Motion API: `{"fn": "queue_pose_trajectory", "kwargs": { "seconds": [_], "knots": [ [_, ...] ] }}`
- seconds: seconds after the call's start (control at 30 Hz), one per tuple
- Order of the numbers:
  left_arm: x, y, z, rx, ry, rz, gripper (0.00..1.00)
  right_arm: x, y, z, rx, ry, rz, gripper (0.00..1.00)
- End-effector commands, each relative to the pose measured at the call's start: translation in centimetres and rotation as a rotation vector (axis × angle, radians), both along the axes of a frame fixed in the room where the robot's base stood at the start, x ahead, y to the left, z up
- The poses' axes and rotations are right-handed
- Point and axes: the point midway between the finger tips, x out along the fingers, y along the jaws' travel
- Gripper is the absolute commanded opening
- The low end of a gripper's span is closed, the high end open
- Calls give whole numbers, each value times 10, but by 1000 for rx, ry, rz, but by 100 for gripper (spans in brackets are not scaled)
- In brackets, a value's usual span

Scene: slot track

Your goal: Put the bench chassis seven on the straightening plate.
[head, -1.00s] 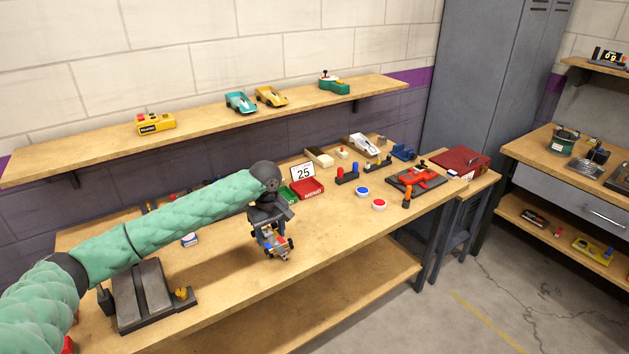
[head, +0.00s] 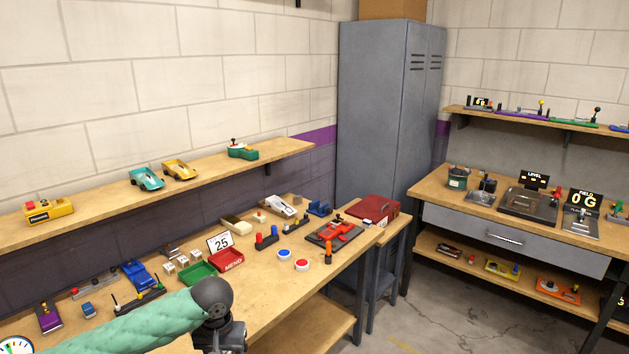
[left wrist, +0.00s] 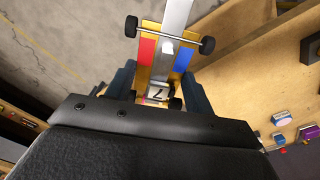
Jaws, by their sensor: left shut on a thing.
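The bench chassis seven (left wrist: 166,60) shows in the left wrist view. It is a long gold frame with a pale centre bar, red and blue panels, small black wheels and a label that seems to read 7. My left gripper (left wrist: 157,84) is shut on it, one dark finger on each side. In the head view the gripper's wrist is at the bottom edge and the chassis is out of sight. A dark flat plate (head: 528,203) with a LEVEL display stands on the right bench; I cannot tell surely whether it is the straightening plate. My right gripper is not in view.
The left bench holds a red car on a dark stand (head: 335,231), a red case (head: 375,209) and several small parts. The grey locker (head: 385,100) stands between the benches. A FIELD device (head: 580,222) sits beside the dark plate. Floor between the benches is open.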

Motion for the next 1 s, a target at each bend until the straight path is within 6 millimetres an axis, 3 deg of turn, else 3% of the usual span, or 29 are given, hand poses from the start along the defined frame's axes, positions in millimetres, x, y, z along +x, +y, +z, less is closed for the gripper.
{"fn": "queue_pose_trajectory", "kwargs": {
  "seconds": [0.1, 0.57, 1.0],
  "knots": [
    [-7, -4, -8, 0, 14, -8, 29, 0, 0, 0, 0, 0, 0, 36],
    [-7, -4, -8, 0, 14, -6, 29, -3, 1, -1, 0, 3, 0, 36],
    [-17, -8, -25, -1, -4, 10, 29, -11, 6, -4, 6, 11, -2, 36]
  ]
}}
